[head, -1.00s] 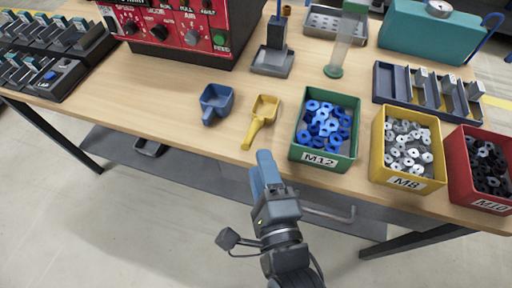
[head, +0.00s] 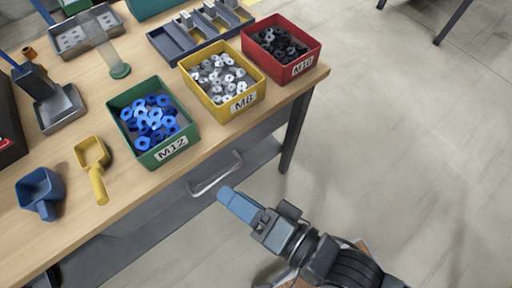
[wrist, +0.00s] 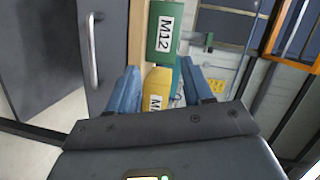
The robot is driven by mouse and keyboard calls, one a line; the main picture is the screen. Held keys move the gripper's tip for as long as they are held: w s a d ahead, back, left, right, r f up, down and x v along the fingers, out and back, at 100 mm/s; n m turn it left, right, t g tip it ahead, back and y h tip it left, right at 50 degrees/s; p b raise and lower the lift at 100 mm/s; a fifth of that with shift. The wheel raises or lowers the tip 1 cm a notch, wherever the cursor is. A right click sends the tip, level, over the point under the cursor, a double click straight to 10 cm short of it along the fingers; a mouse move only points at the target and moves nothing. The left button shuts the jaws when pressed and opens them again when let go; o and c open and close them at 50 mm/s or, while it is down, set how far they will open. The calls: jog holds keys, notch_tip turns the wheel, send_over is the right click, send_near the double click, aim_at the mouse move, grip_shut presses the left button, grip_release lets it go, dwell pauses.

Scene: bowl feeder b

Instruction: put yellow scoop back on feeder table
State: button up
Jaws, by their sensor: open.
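The yellow scoop (head: 93,164) lies on the wooden feeder table (head: 205,158), its handle pointing toward the front edge. It sits between the blue scoop and the green M12 bin. My gripper (head: 230,200) is off the table's front edge, to the right of the scoop and apart from it. In the wrist view its two blue fingers (wrist: 155,85) stand apart with nothing held between them. The yellow scoop does not show in the wrist view.
A blue scoop (head: 40,192) lies left of the yellow one. The green M12 bin (head: 160,158), yellow M8 bin (head: 238,107) and red M10 bin (head: 300,72) line the front edge. A drawer handle (head: 215,178) is below the tabletop. Floor at right is clear.

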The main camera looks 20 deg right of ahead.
jog(key=s+d+r+n+h, duration=0.3)
jog(key=s+d+n, duration=0.1)
jog(key=s+d, duration=0.3)
jog(key=s+d+r+n+h, duration=0.4)
jog(key=s+d, duration=0.4)
jog(key=d, duration=0.2)
jog(key=shift+s+d+r+n+h, duration=0.15)
jog(key=shift+s+n+h, duration=0.15)
jog(key=shift+n, duration=0.3)
